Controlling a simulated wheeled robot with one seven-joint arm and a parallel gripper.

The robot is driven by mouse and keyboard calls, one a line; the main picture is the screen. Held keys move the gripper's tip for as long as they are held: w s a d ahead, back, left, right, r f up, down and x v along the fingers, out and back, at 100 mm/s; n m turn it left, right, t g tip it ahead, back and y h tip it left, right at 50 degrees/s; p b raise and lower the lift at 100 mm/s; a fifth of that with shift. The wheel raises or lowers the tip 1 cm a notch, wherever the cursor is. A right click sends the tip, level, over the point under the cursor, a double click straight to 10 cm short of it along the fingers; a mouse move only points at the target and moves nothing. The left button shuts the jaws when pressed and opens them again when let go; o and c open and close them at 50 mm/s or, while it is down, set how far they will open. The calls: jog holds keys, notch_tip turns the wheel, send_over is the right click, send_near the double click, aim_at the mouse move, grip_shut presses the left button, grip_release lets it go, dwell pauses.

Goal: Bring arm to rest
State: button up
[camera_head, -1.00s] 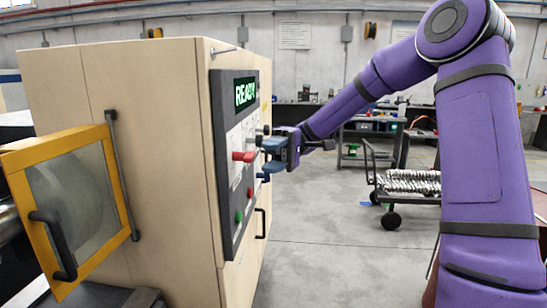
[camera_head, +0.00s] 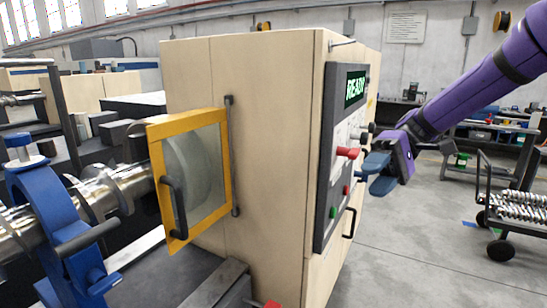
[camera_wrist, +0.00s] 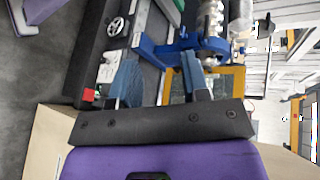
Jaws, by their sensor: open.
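My gripper (camera_head: 377,174) is at the end of my purple arm (camera_head: 478,85), at the right in the head view. Its two blue fingers are apart with nothing seen between them. It is beside the dark control panel (camera_head: 328,130) of the beige machine, near the red knob (camera_head: 348,152); whether it touches the panel cannot be told. In the wrist view my gripper (camera_wrist: 160,78) shows its two blue fingers spread, with the blue stand and metal screw shaft beyond them.
The beige machine cabinet (camera_head: 265,150) has a yellow-framed window door (camera_head: 221,215) and a lit READY display (camera_head: 355,88). A blue clamp stand (camera_head: 62,235) holds a screw shaft (camera_head: 100,200) at left. A cart (camera_head: 520,210) stands at right. Grey floor (camera_head: 410,255) is open between.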

jog(key=s+d+r+m+t+h, duration=0.1)
jog(key=s+d+m+t+h, duration=0.1)
jog(key=s+d+t+h, duration=0.3)
jog(key=s+d+r+m+t+h, duration=0.1)
jog(key=s+d+m+t+h, duration=0.2)
jog(key=s+d+t+h, duration=0.2)
jog(key=shift+s+t+h, duration=0.4)
jog(key=shift+s+t, duration=1.5)
jog(key=shift+s, duration=1.85)
jog(key=shift+d, duration=0.1)
